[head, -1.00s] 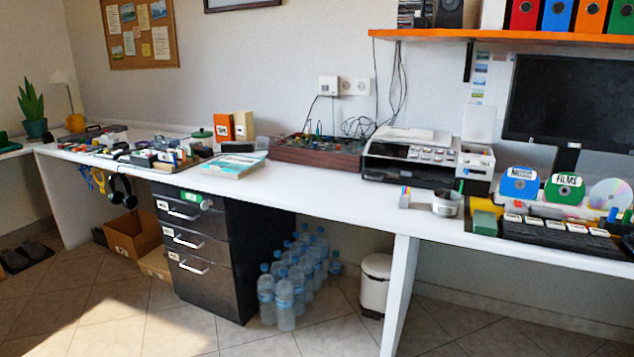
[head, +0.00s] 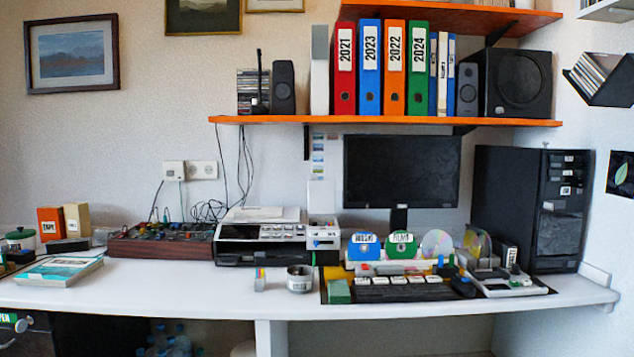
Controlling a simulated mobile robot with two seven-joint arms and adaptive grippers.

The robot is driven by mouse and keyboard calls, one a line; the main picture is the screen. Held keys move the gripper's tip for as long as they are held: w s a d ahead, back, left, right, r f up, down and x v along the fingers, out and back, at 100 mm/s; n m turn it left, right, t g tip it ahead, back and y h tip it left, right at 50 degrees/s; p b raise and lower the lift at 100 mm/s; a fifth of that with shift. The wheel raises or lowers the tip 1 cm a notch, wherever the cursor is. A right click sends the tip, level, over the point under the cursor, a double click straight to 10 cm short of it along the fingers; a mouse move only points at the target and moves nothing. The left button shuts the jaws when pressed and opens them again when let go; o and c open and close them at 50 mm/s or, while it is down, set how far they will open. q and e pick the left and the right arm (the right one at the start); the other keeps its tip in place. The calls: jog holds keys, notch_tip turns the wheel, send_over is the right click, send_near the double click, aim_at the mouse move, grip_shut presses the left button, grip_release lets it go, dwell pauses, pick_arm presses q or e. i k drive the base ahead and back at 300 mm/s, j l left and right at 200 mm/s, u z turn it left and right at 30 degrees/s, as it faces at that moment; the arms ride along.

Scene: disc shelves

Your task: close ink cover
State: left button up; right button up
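A grey and black printer-like machine (head: 262,243) with a row of buttons stands on the desk, left of the monitor. A small white unit (head: 323,238) adjoins its right side. A plain white panel (head: 321,196) stands upright at the back of this unit, like a raised lid. I cannot tell for sure that it is the ink cover. The inside of the unit is too small to make out. Neither of my grippers shows in the head view.
The white desk (head: 200,291) has free room in front of the machine. A small round container (head: 300,279) stands close in front of the white unit. A keyboard (head: 405,289) lies to the right. An orange shelf (head: 290,119) with binders hangs above.

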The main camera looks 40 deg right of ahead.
aim_at(322, 193)
jog(key=i+l+z, duration=0.4)
jog(key=i+l, duration=0.3)
jog(key=l, duration=0.5)
jog(key=i+l+z, duration=0.4)
jog(key=i+l, duration=0.5)
jog(key=k+j, duration=1.35)
jog(key=k+j+z, duration=0.1)
jog(key=z, duration=0.25)
jog(key=k+z, duration=0.35)
jog(key=j+z, duration=0.1)
jog(key=z, duration=0.3)
jog(key=k, duration=0.05)
